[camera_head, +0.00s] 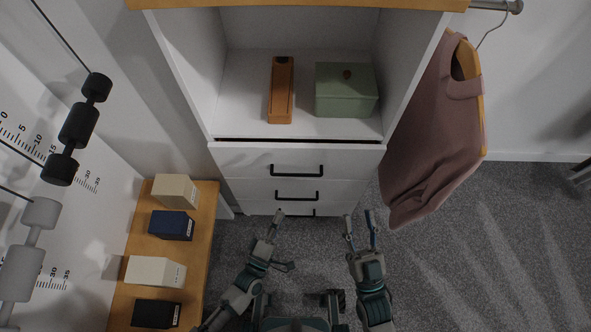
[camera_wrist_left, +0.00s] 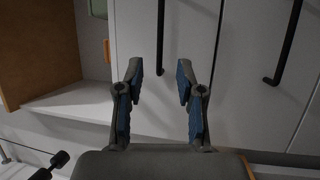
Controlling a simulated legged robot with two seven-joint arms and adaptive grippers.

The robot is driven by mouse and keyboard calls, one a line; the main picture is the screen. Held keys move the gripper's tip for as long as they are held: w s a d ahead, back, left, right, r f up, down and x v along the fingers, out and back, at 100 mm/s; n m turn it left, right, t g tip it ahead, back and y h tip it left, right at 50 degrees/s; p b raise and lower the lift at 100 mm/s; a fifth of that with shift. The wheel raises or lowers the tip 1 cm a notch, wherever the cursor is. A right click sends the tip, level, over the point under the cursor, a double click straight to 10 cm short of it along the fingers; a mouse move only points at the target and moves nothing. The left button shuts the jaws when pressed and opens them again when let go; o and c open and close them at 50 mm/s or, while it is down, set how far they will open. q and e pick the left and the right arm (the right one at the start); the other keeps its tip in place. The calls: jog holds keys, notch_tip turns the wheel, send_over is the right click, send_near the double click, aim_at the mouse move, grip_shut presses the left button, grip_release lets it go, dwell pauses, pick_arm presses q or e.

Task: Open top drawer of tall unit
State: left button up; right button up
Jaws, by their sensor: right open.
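The tall unit (camera_head: 232,160) is white, with an open shelf space above a stack of drawers. Its top drawer (camera_head: 235,160) has a black bar handle (camera_head: 297,172); a dark gap runs along the drawer's top edge. My left gripper (camera_head: 278,222) is below the handles in the head view. In the left wrist view its fingers (camera_wrist_left: 158,78) are apart with nothing between them. The top drawer's handle (camera_wrist_left: 160,40) shows beyond them, its end lined up with the finger gap; I cannot tell the distance. My right gripper (camera_head: 360,220) is open and empty, right of the drawers.
The second drawer's handle (camera_head: 297,197) is just below. A wooden box (camera_head: 281,92) and a green box (camera_head: 345,92) stand in the shelf space. A pink garment (camera_head: 430,140) hangs at the right. A low wooden shelf (camera_head: 201,230) with several boxes stands at the left. Carpet is clear at right.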

pick_arm(q)
jog(key=b, duration=0.1)
send_near(297, 175)
jog(key=w, duration=0.3)
jog(key=x, duration=0.3)
jog(key=d+b+x, duration=0.1)
jog(key=x, duration=0.3)
jog(key=shift+s+d+f, duration=0.15)
jog(key=shift+s+f, duration=0.1)
jog(key=shift+w, duration=0.15)
jog(key=shift+a+r, duration=0.15)
jog(key=shift+a, duration=0.2)
jog(key=shift+d, duration=0.1)
jog(key=c, duration=0.7)
jog(key=shift+d, duration=0.2)
grip_shut()
pick_arm(e)
jog(key=s+r+t, duration=0.1)
jog(key=s+t, duration=0.1)
jog(key=s+r+m+t, duration=0.1)
jog(key=s+r+t, duration=0.1)
jog(key=shift+d+r+t, duration=0.1)
jog(key=shift+r+t, duration=0.1)
jog(key=shift+t, duration=0.1)
